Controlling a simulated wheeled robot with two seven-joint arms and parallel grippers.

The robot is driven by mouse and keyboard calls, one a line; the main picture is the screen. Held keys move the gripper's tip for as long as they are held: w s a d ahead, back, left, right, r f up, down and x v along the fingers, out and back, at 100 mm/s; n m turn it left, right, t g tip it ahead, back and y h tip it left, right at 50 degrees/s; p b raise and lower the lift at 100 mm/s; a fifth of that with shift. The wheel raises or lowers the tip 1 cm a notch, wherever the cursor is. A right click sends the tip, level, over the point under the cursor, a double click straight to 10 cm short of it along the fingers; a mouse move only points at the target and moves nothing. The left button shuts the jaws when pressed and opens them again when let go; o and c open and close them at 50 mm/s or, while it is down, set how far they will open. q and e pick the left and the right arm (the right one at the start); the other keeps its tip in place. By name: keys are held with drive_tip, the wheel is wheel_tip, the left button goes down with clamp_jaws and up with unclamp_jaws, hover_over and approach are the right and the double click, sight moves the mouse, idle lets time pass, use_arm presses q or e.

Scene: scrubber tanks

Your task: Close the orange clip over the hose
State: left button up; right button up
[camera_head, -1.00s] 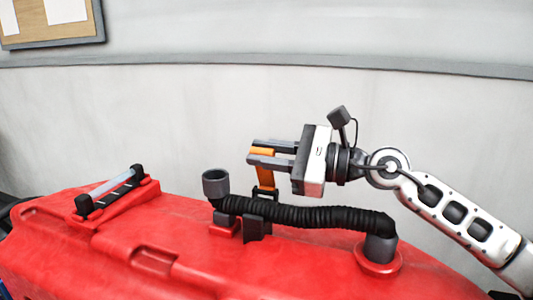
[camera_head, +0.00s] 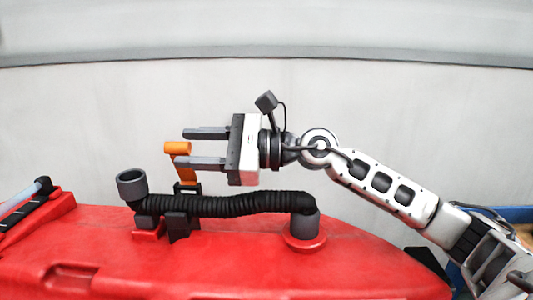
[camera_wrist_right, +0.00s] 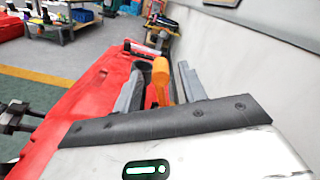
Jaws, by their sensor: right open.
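The orange clip (camera_head: 178,149) stands up, unclosed, from its dark mount above the hose, near the hose's left end. The black ribbed hose (camera_head: 245,205) lies along the red tank top. My right gripper (camera_head: 184,148) is open, its fingers pointing left. The lower finger crosses in front of the clip's strap, and the clip's rounded head shows at the fingertips. In the right wrist view the clip (camera_wrist_right: 161,80) appears between the two fingers, with no grip on it.
The red tank (camera_head: 330,270) fills the lower view. A grey cup-like end (camera_head: 131,184) stands at the hose's left, and a grey fitting (camera_head: 305,225) at its right. A handle (camera_head: 25,195) sits far left. A pale wall is behind.

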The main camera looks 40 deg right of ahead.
use_arm(q)
wheel_tip(320, 180, down, 6)
drive_tip(key=d+b, duration=0.1)
drive_tip(key=b, duration=0.6)
drive_tip(key=shift+m+b, duration=0.3)
drive_tip(key=shift+b, duration=0.1)
use_arm(e)
drive_tip(key=v, duration=1.3)
drive_tip(key=shift+s+d, duration=0.2)
use_arm(q)
drive_tip(key=shift+d, duration=0.1)
